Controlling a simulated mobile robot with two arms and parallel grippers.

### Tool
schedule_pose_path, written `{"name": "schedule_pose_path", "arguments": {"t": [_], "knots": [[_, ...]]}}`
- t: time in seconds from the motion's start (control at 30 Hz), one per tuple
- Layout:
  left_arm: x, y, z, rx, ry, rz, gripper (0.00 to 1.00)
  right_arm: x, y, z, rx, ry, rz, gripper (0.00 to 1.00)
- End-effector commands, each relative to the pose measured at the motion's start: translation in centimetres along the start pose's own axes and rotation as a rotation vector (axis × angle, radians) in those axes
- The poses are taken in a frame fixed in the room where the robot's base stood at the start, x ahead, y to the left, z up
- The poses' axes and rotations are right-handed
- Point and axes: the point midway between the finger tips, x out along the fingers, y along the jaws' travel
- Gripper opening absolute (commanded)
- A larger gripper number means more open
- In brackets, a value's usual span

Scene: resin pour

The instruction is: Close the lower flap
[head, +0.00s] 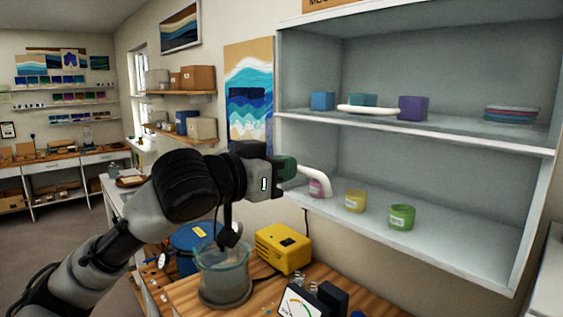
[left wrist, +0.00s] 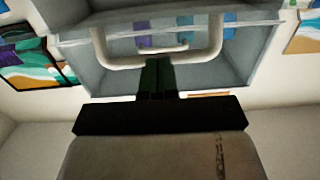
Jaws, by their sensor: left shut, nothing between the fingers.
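The wall cabinet (head: 420,140) has an upper and a lower compartment. A white curved handle (head: 317,180) shows at the left of the lower compartment; I take it as the lower flap's. The flap's panel cannot be made out, so its angle is unclear. My left gripper (head: 285,168) is shut and empty, with dark green fingertips right by the handle's left end. In the left wrist view, the fingers (left wrist: 158,75) reach a white U-shaped handle (left wrist: 102,50) and overlap its bar; contact is not certain. My right gripper is not in view.
A second white handle (head: 367,109) shows at the upper compartment. Pink, yellow (head: 355,200) and green (head: 402,216) jars stand on the lower shelf. Below are a clear pot (head: 222,270), a yellow device (head: 284,248) and a meter (head: 298,300) on a wooden bench.

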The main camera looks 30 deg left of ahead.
Motion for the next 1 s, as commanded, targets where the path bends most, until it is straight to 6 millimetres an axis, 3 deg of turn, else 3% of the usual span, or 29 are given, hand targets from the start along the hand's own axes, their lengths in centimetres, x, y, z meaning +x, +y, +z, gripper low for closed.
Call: {"name": "schedule_pose_path", "arguments": {"t": [0.03, 0.17, 0.37, 0.7, 0.9, 1.0], "knots": [[0.2, 0.1, 1.6, -0.002, 0.002, 0.002, 0.0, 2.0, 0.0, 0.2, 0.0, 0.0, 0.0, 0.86], [0.8, 0.1, 3.6, -0.003, 0.0, 0.003, 0.0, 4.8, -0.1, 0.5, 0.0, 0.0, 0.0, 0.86], [2.1, 0.2, 6.9, -0.007, 0.133, 0.003, 0.0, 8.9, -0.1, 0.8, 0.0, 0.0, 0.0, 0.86], [6.1, 0.3, 12.6, -0.013, 0.405, 0.001, 0.0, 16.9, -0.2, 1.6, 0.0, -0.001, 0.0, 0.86], [9.3, 0.3, 15.1, -0.015, 0.578, -0.002, 0.0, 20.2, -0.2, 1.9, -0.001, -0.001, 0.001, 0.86], [11.0, 0.3, 15.9, -0.016, 0.659, -0.005, 0.0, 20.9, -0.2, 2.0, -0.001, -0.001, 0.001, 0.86]]}}
